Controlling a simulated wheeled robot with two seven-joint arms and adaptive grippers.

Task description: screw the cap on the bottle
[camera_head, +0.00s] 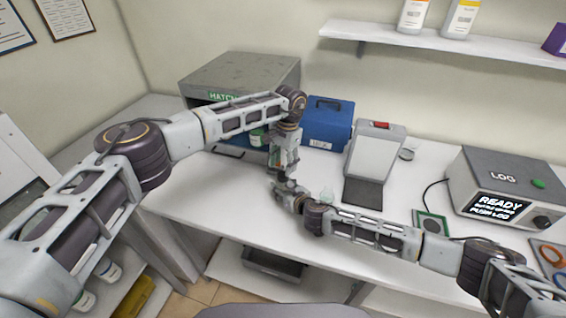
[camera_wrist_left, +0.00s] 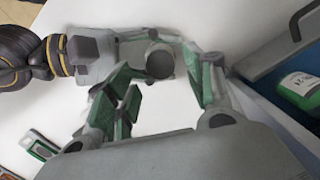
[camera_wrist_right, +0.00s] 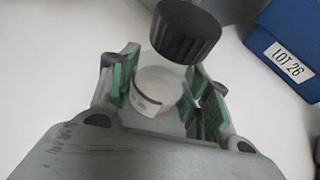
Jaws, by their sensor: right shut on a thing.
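The clear glass bottle (camera_wrist_right: 160,85) with a white label is between the fingers of my right gripper (camera_wrist_right: 158,92), which is shut on it. The black ribbed cap (camera_wrist_right: 185,32) sits at the bottle's mouth and looks upright with it; I cannot tell how tightly it is seated. In the left wrist view, the cap's round dark top (camera_wrist_left: 160,62) lies between the spread fingers of my left gripper (camera_wrist_left: 165,75), which is open and empty. In the head view, my left gripper (camera_head: 282,162) is just above my right gripper (camera_head: 284,188); the bottle is hidden there.
The grey hatch box (camera_head: 240,75) and the blue box (camera_head: 328,125) stand behind the grippers. A grey stand (camera_head: 375,155) and the LOG device (camera_head: 505,190) are to the right. The front of the white table is clear.

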